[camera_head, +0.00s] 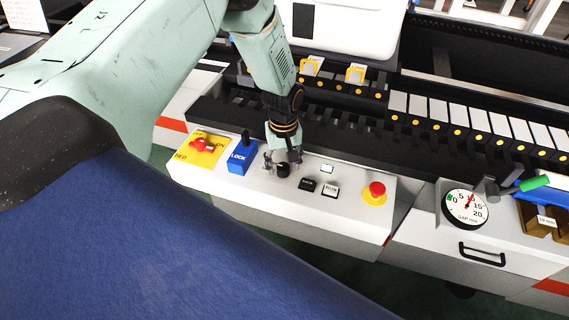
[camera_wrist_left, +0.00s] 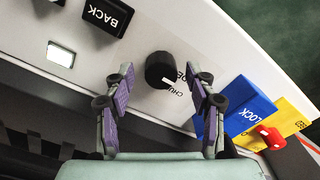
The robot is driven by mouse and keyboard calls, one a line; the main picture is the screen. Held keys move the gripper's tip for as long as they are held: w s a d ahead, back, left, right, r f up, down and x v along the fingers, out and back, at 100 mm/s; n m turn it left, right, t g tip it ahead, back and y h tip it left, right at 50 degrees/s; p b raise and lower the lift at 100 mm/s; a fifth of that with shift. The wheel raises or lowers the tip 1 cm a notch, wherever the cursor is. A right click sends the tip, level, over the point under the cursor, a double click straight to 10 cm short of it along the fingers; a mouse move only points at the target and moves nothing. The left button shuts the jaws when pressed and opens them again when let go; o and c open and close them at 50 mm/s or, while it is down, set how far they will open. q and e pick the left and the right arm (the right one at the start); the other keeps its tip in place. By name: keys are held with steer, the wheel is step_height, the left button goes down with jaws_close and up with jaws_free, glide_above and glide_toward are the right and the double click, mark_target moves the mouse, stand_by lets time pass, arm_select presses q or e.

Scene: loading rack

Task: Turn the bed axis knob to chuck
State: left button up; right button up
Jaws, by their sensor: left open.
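The axis knob is a round black knob (camera_head: 283,169) with a white pointer mark on the white control panel (camera_head: 235,181). In the left wrist view the knob (camera_wrist_left: 161,70) sits just beyond and between my open fingertips, with partly covered lettering beside it that reads "CHU...". Its white mark points toward that lettering. My left gripper (camera_head: 283,160) reaches down over the knob from above. In the wrist view the gripper (camera_wrist_left: 160,85) has its two purple-padded fingers apart, one on each side of the knob; I see no contact. My right gripper is not in view.
A blue LOCK block (camera_head: 242,157) with a black lever and a yellow BED plate (camera_head: 202,148) with a red handle stand left of the knob. Black and white buttons (camera_head: 331,190) and a red emergency button (camera_head: 376,190) are to the right. A gap dial (camera_head: 465,208) stands further right.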

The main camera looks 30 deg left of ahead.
arm_select(q)
steer(key=shift+s+a+f, duration=0.1)
steer(key=shift+s+a, duration=0.1)
steer(key=shift+a, duration=0.1)
steer(key=shift+d, duration=0.25)
steer(key=shift+c, duration=0.3)
steer(key=shift+w+d, duration=0.2)
steer(key=shift+w, duration=0.05)
steer(key=c, duration=0.3)
steer(key=shift+s+a, duration=0.2)
steer(key=shift+a, duration=0.1)
steer(key=c, duration=0.5)
steer(key=shift+d, duration=0.1)
steer(key=shift+c, duration=1.4)
